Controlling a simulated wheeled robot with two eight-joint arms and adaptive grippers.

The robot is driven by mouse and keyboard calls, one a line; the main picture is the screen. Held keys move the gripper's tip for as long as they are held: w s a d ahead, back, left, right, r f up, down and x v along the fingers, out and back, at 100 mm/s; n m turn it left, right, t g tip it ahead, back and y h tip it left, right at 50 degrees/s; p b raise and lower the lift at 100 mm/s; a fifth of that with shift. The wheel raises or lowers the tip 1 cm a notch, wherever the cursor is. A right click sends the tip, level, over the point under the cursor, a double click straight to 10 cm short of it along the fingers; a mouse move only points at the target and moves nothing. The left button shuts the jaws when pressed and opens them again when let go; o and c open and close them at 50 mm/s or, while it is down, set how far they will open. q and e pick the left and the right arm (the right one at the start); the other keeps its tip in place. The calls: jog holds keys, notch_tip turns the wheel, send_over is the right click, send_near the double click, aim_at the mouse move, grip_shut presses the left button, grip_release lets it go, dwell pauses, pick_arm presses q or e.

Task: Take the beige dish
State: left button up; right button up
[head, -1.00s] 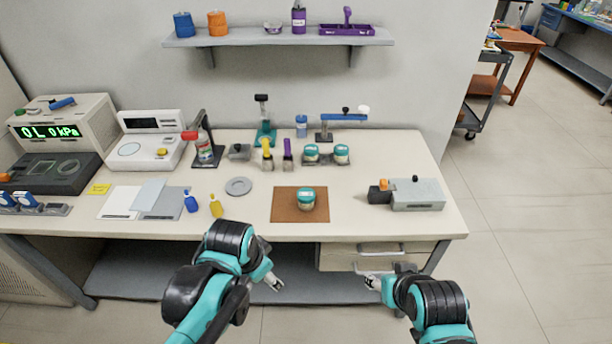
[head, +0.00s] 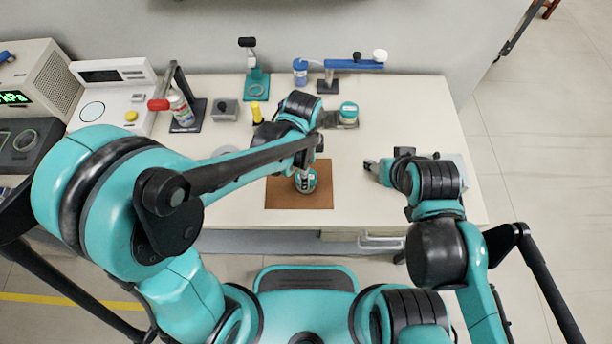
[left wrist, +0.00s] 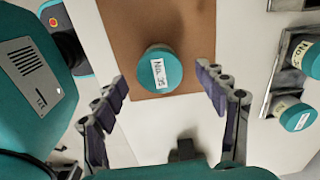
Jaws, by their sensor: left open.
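A round jar with a teal lid (head: 312,184) stands on a brown mat (head: 284,197). In the left wrist view the jar's lid (left wrist: 155,74) bears a white label, and a pale side shows at its upper edge. I cannot pick out a plainly beige dish apart from such jars. My left gripper (head: 306,178) is over the jar. In the left wrist view my left gripper (left wrist: 162,80) is open and empty, its fingers on either side of the jar with gaps. My right gripper (head: 371,166) is beside the grey block at the right; its jaws are too small to judge.
Similar teal-lidded jars stand in a holder behind the mat; one jar (head: 348,110) shows, and two show in the left wrist view (left wrist: 299,116). A grey block device (head: 455,168) is right of the mat. A blue-armed stand (head: 352,64) is at the back.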

pick_arm(q)
jog(key=f+b, duration=0.1)
jog(key=f, duration=0.1)
jog(key=f+b, duration=0.1)
jog(key=f, duration=0.1)
jog(key=f+b, duration=0.1)
jog(key=f, duration=0.1)
jog(key=shift+d, duration=0.35)
jog(key=shift+r, duration=0.1)
jog(key=c, duration=1.2)
